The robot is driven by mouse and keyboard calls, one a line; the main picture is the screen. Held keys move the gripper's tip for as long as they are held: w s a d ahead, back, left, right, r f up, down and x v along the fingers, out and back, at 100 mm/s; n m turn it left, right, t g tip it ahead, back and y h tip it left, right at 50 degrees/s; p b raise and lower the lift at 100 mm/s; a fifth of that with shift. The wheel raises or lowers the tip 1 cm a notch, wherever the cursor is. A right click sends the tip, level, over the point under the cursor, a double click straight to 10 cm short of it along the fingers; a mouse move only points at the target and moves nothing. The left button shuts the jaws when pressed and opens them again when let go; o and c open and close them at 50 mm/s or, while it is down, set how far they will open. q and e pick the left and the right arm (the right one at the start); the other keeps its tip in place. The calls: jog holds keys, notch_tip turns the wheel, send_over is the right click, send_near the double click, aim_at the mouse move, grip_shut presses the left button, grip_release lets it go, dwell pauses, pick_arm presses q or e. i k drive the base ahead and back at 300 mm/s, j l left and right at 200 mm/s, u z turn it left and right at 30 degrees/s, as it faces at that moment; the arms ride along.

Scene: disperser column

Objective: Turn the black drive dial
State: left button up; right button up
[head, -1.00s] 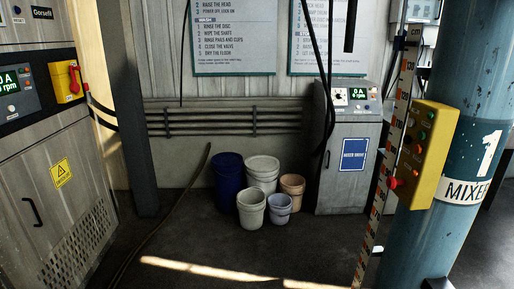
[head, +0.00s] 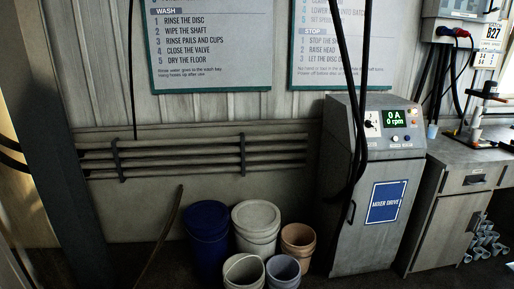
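The black drive dial (head: 370,124) is a small dark knob on a pale plate. It sits on the sloped top panel of the grey mixer drive cabinet (head: 350,230), right of centre in the head view. A hanging black cable passes in front of the cabinet just left of the dial and partly covers the panel's left side. The green display (head: 396,117) beside the dial reads 0 A and 0 rpm. The dial's pointer is too small to read. Neither of my grippers shows in the head view.
Several pails, including a blue one (head: 207,240) and a white one (head: 256,225), stand on the floor left of the cabinet. A grey workbench (head: 465,160) adjoins its right side. Pipes (head: 200,155) run along the wall. A dark post (head: 60,150) stands at left.

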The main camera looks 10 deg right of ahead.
aim_at(368, 124)
jog(key=i+l+z, duration=0.15)
jog(key=i+z, duration=0.35)
jog(key=i, duration=0.3)
jog(key=i+j+z, duration=0.2)
jog(key=i+z, duration=0.25)
jog(key=i, duration=0.35)
